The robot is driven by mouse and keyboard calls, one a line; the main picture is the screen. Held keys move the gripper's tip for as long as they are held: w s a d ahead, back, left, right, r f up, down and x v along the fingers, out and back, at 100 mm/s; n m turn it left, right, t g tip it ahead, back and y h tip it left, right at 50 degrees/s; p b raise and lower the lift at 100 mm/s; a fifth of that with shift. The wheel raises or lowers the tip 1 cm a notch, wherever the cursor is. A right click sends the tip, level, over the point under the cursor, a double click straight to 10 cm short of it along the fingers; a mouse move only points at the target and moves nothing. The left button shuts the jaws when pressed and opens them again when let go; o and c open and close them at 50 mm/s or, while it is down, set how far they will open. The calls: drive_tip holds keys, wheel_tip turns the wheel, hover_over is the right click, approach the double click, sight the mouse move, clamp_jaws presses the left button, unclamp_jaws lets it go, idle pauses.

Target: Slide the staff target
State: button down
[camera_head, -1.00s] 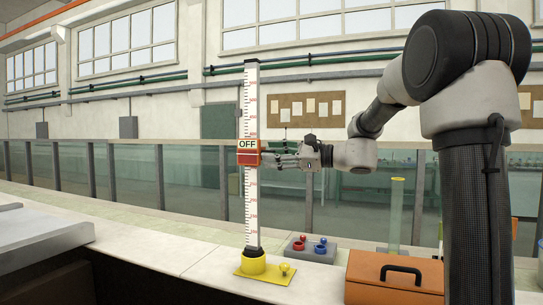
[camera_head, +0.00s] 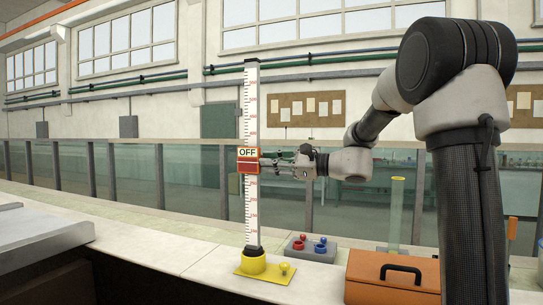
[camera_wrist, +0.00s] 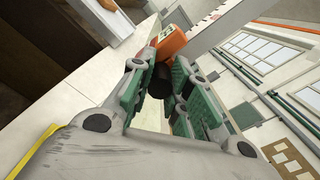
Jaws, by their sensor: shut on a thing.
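The white graduated staff (camera_head: 254,110) stands upright in a yellow base (camera_head: 262,266) on the ledge. The orange-red target (camera_head: 249,166) sits on the staff at about mid-height, with an "OFF" sign (camera_head: 247,152) on its upper part. My gripper (camera_head: 272,163) reaches in from the right, level with the target. In the wrist view the green-padded fingers (camera_wrist: 155,88) are shut on a dark knob (camera_wrist: 160,82) that joins the orange target (camera_wrist: 170,42). The finger pads hide part of the knob.
A grey box with red and blue knobs (camera_head: 311,249) stands right of the base. An orange toolbox (camera_head: 394,277) and a clear cylinder (camera_head: 395,212) are further right. The glass flume wall (camera_head: 120,177) runs behind. The ledge left of the base is clear.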

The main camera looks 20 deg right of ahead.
wheel_tip(320, 180, down, 2)
drive_tip(key=shift+f, duration=0.25)
drive_tip(key=c, duration=1.3)
unclamp_jaws()
drive_tip(key=shift+s, duration=0.1)
drive_tip(key=v, duration=1.2)
